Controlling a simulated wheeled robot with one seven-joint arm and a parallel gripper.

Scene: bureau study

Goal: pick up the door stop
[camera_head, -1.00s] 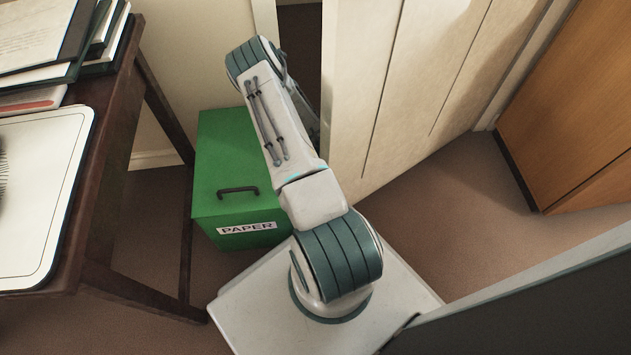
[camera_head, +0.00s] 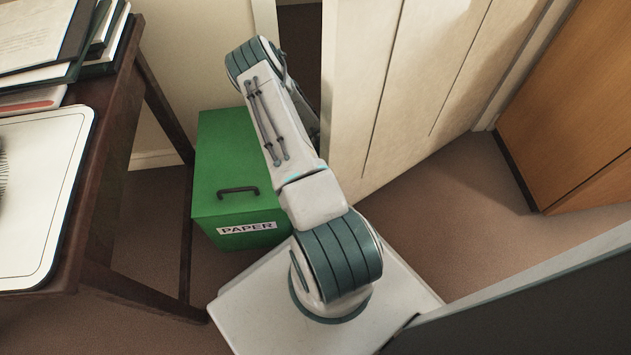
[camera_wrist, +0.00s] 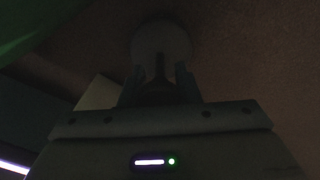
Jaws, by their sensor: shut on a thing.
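In the dark wrist view my gripper (camera_wrist: 158,78) has its two fingers closed around a narrow dark part of a round, dull grey thing, which looks like the door stop (camera_wrist: 160,42). Its rounded end shows just beyond the fingertips against the brown floor. The view is too dim to tell whether it touches the floor. In the head view my arm hides both the gripper and the door stop.
A green box labelled PAPER (camera_head: 228,172) stands left of my arm. A dark wooden desk (camera_head: 118,150) is at the left. A pale door (camera_head: 405,80) stands behind my arm, and an orange-brown wooden panel (camera_head: 570,110) is at right. Carpet (camera_head: 455,225) is clear between them.

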